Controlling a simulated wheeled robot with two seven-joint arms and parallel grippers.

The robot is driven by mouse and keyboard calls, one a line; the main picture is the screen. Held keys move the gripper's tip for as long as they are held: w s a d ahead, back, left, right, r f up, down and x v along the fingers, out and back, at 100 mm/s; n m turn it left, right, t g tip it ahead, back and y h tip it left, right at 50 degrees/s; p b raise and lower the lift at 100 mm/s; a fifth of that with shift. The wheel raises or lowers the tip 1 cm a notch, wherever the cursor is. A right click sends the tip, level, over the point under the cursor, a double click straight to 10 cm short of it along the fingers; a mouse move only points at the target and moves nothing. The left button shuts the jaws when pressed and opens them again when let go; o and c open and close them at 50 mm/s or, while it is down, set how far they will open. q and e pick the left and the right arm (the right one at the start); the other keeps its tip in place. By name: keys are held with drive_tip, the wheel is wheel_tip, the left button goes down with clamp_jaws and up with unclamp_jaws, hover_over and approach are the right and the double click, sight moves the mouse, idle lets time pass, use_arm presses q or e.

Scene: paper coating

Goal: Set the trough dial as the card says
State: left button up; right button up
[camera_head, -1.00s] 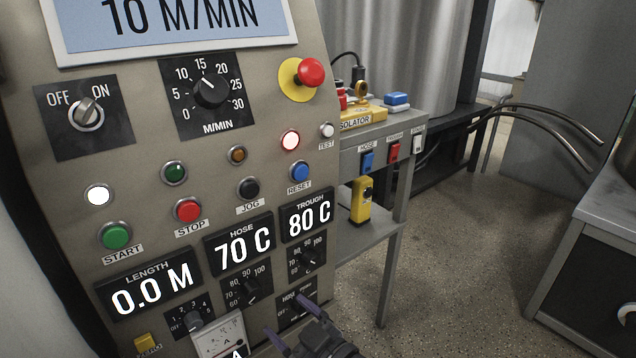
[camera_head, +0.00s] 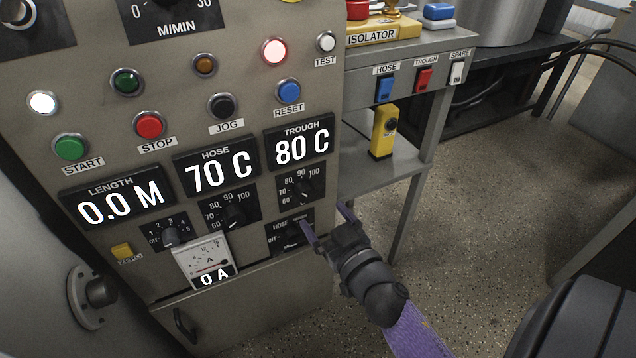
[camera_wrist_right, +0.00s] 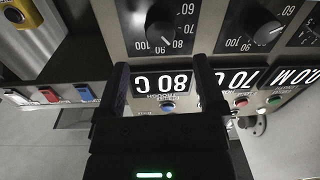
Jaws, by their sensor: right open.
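The trough dial (camera_head: 303,192) is a black knob on a scale marked from 60 to 100, below the trough display (camera_head: 303,146), which reads 80 C. In the right wrist view the same dial (camera_wrist_right: 160,35) appears upside down, beyond the fingertips. My right gripper (camera_head: 325,220) is open and empty, below and to the right of the dial, apart from it. Its two fingers (camera_wrist_right: 160,78) also frame the upside-down trough display in the wrist view. My left gripper is not in view. I see no card that I can read as the setting card.
The hose dial (camera_head: 236,218) sits left of the trough dial, and a hose/trough selector (camera_head: 290,238) sits below it. An ammeter (camera_head: 203,262) reads 0 A. A grey side bench (camera_head: 420,55) with an isolator and switches stands to the right. Open floor lies beyond.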

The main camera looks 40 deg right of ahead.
sight(308, 196)
drive_tip(key=w, duration=0.3)
drive_tip(key=w+d+b, duration=0.1)
drive_tip(key=w, duration=0.2)
drive_tip(key=shift+w+d, duration=0.1)
clamp_jaws()
